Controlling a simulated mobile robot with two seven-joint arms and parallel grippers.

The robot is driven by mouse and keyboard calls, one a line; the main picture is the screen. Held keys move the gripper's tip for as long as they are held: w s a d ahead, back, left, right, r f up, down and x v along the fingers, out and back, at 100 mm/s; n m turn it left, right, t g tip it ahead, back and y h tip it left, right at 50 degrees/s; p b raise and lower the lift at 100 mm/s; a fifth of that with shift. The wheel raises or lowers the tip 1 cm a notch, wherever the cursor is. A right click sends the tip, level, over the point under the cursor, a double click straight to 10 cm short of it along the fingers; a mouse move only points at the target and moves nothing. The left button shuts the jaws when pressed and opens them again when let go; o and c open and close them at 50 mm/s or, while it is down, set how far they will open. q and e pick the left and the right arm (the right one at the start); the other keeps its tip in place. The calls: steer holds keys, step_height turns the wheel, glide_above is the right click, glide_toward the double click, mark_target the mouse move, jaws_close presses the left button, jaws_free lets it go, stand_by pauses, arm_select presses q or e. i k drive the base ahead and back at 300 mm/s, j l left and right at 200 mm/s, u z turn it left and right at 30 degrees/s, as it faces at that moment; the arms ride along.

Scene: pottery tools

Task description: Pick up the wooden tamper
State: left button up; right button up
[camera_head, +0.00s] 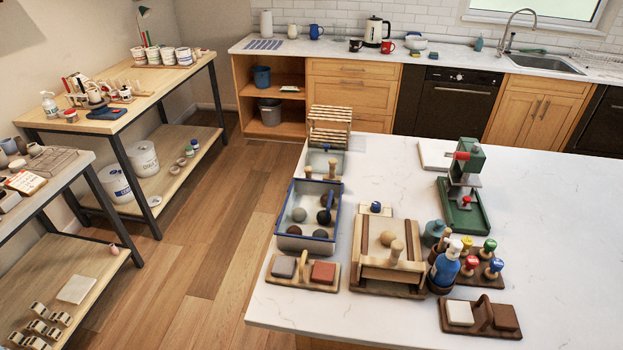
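On the white island counter (570,240), a wooden box-like press (388,275) stands near the front middle. An upright wooden handle (396,253) with a rounded top rises from its front part, and a round tan ball or knob (388,238) shows just behind it. The handle may belong to the wooden tamper; I cannot tell for certain, since its lower end is not clearly seen. Two small upright wooden pegs or handles (332,168) also stand at the front of a green tray farther back. Neither of my grippers is in view.
Left of the press is a blue-rimmed tray (283,212) with several balls. A block holder (302,283) lies in front. A blue bottle (446,266), colored-knob stamps (489,245) and a green press (464,190) stand right. The counter's far right is clear.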

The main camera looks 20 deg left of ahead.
mark_target(309, 170)
steer(key=j+z, duration=0.15)
steer(key=j, duration=0.2)
steer(key=k+j+z, duration=0.15)
steer(key=j, duration=0.2)
steer(key=j+z, duration=0.15)
steer(key=j, duration=0.15)
steer(key=k+j+z, duration=0.2)
steer(key=j, duration=0.15)
steer(key=j+z, duration=0.15)
steer(key=j, duration=0.2)
steer(key=k+j+z, duration=0.2)
steer(key=j, duration=0.15)
steer(key=j+z, duration=0.3)
steer(key=j, duration=0.2)
steer(key=j+z, duration=0.25)
steer(key=j, duration=0.3)
steer(key=k, duration=0.05)
